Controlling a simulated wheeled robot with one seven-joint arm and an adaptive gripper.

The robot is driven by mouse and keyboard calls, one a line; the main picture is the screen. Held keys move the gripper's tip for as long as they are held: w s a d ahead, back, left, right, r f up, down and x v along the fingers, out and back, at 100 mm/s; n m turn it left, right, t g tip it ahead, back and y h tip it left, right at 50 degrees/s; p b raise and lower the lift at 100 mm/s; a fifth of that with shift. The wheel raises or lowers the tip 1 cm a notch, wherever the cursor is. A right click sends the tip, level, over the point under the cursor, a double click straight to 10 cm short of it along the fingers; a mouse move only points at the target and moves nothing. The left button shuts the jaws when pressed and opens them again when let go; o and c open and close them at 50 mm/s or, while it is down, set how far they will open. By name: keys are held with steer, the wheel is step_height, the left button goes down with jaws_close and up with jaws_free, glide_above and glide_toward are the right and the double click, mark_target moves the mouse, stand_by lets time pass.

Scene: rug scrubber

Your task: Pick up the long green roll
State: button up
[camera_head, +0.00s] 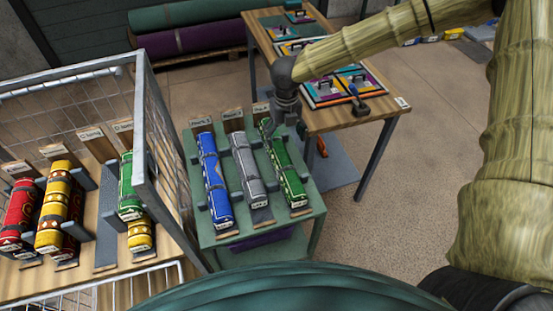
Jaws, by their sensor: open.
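The long green roll (286,176) lies on the green table, in the rightmost of three slots, its length running from the back toward me. Its bands and patterned trim show. My gripper (284,122) is dark and small in the picture, above or beside the far end of this roll. It appears open and nothing shows between its fingers. I cannot tell whether it touches the roll. A shorter green roll (130,183) sits in the wire-sided rack at left.
A blue roll (215,184) and a grey roll (247,168) lie left of the long green one on the green table (309,221). The wire rack's post (153,140) rises at left. Floor at right is clear.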

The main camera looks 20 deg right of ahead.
mark_target(280, 153)
steer(key=shift+w+f, duration=0.15)
steer(key=shift+f, duration=0.35)
steer(key=shift+a+f+p, duration=0.15)
steer(key=shift+f+p, duration=0.05)
steer(key=shift+f, duration=1.1)
steer(key=shift+a+f+p, duration=0.15)
steer(key=shift+f+p, duration=0.05)
steer(key=shift+f, duration=1.1)
steer(key=shift+w+a+f+p, duration=0.1)
steer(key=shift+f+p, duration=0.1)
steer(key=shift+f, duration=0.45)
steer(key=shift+a+f+p, duration=0.15)
steer(key=shift+f+p, duration=0.1)
steer(key=shift+f, duration=0.35)
steer(key=shift+w+a+f+p, duration=0.1)
steer(key=shift+f+p, duration=0.1)
steer(key=shift+f, duration=1.15)
steer(key=c, duration=1.4)
steer(key=shift+o, duration=0.2)
steer(key=shift+r, duration=0.15)
